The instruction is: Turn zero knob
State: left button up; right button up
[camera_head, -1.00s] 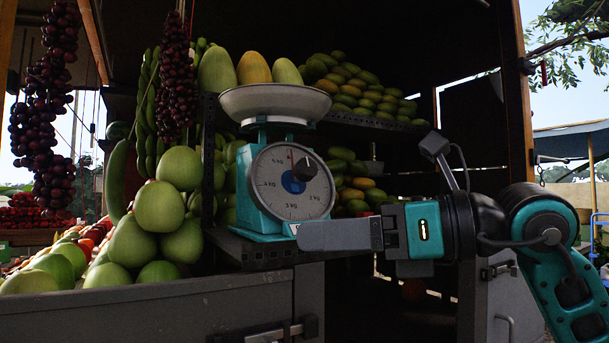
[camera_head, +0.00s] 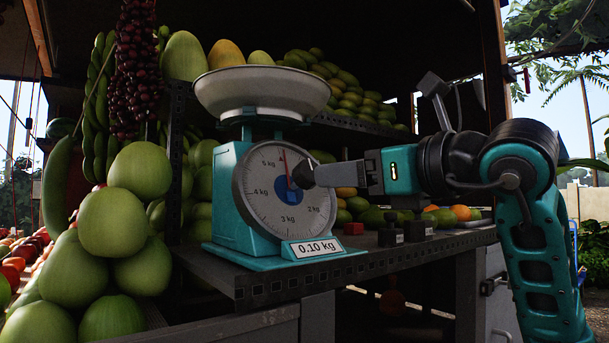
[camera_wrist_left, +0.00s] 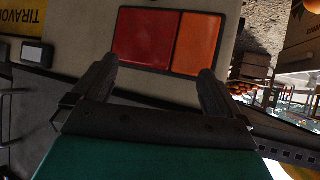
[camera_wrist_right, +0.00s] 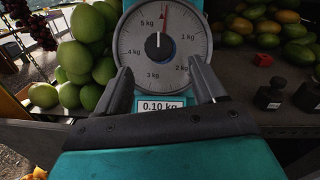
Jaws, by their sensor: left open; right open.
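The teal scale (camera_head: 232,200) stands on the dark shelf, with a round white dial (camera_head: 262,195) and a wide pan on top. The black zero knob (camera_head: 303,177) sticks out from the dial. In the right wrist view the knob (camera_wrist_right: 158,46) has a white line pointing up, and the red needle is just right of the top. My right gripper (camera_head: 314,174) is level with the knob; its open fingers (camera_wrist_right: 163,70) are spread around the knob's line, and contact cannot be told. My left gripper (camera_wrist_left: 158,70) is open and empty before a red and orange lamp panel (camera_wrist_left: 165,42).
A label (camera_head: 314,247) under the dial reads 0.10 kg. Green round fruit (camera_head: 115,222) is piled left of the scale. Small black weights (camera_head: 390,236) and a red block (camera_head: 353,228) lie on the shelf (camera_head: 285,280) to the right. Mangoes lie behind.

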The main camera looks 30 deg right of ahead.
aim_at(308, 175)
jog(key=w, duration=0.3)
jog(key=w+a, duration=0.1)
jog(key=w, duration=0.4)
jog(key=shift+w+a, duration=0.15)
jog(key=shift+w, duration=0.2)
jog(key=c, duration=1)
jog(key=shift+n, duration=0.4)
